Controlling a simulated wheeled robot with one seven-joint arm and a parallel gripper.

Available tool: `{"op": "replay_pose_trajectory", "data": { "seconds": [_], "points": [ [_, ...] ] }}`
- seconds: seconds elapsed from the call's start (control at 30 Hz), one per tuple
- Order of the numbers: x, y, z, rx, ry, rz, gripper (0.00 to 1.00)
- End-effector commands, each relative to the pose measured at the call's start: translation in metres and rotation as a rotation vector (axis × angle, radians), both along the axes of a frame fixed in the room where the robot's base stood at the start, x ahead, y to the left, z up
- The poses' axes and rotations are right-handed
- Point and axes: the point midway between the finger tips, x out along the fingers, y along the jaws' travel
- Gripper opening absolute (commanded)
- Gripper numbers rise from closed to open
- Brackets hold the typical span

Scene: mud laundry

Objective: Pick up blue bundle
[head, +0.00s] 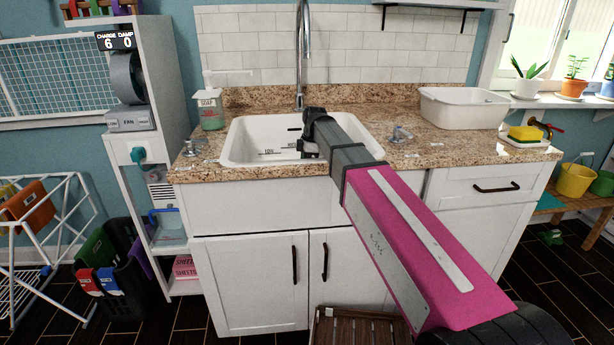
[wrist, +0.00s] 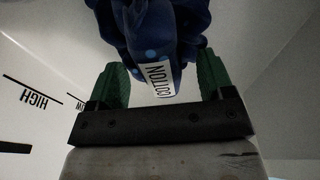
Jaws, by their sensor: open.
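The blue bundle (wrist: 165,32) shows in the wrist view. It is dark blue cloth with lighter dots and a white tag reading COTTON. My gripper (wrist: 165,80) is open, its two green fingers on either side of the bundle's near end. I cannot tell whether the fingers touch the cloth. In the head view my gripper (head: 308,148) reaches down into the white sink (head: 245,135). The bundle is not visible in the head view, where my arm covers part of the sink.
The granite counter (head: 430,150) surrounds the sink. A tall faucet (head: 300,60) stands behind it, a soap bottle (head: 210,108) at its left. A white basin (head: 465,108) and a yellow sponge (head: 525,133) are on the right. Level markings line the sink wall.

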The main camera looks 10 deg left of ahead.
Motion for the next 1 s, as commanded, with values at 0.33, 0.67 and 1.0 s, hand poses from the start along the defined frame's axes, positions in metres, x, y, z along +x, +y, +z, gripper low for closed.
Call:
{"op": "replay_pose_trajectory", "data": {
  "seconds": [0.33,0.67,1.0],
  "points": [
    [0.0,0.0,0.0,0.0,0.0,0.0,0.07],
    [0.0,0.0,0.006,0.0,0.0,0.0,0.07],
    [-0.012,0.002,0.048,0.0,0.0,0.001,0.07]
  ]
}}
